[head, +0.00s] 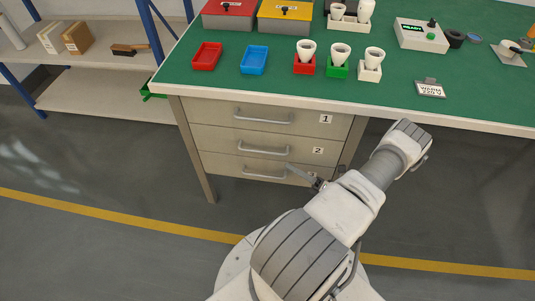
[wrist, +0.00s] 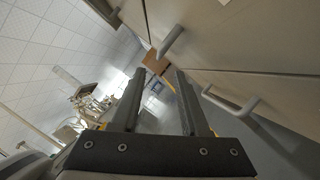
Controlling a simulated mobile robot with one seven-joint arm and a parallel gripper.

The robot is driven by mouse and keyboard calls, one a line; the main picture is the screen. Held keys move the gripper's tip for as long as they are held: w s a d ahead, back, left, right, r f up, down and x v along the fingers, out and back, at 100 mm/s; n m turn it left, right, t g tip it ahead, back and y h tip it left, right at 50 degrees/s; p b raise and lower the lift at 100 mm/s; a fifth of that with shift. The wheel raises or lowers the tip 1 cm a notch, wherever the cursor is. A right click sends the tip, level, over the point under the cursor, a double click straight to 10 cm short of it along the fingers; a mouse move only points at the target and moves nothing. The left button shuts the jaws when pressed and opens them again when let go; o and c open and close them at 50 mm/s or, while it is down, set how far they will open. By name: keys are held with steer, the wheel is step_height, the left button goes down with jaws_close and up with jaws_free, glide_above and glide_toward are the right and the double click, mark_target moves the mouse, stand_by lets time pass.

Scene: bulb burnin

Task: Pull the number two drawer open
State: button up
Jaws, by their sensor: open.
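The number two drawer (head: 220,142) is the middle of three grey drawers under the green-topped bench, and it looks shut. Its bar handle (head: 263,151) is in plain view, with the label 2 (head: 317,150) to its right. In the head view my gripper (head: 294,170) is in front of the drawers, low and right of that handle, over the bottom drawer's right part. In the wrist view my gripper (wrist: 160,74) is open with nothing between its fingers.
The number one drawer (head: 212,110) is above and looks shut. The bottom drawer's handle (head: 262,174) is close to my fingers, and its label is hidden. A bench leg (head: 197,170) stands left. Trays and bulb holders stand on the benchtop (head: 225,85). The floor at left is clear.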

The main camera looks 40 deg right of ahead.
mark_target(268, 153)
steer(key=x, duration=0.9)
steer(key=shift+w+a+r+b, duration=0.1)
steer(key=shift+w+b, duration=0.25)
steer(key=shift+c, duration=0.3)
jaws_close()
stand_by(0.5)
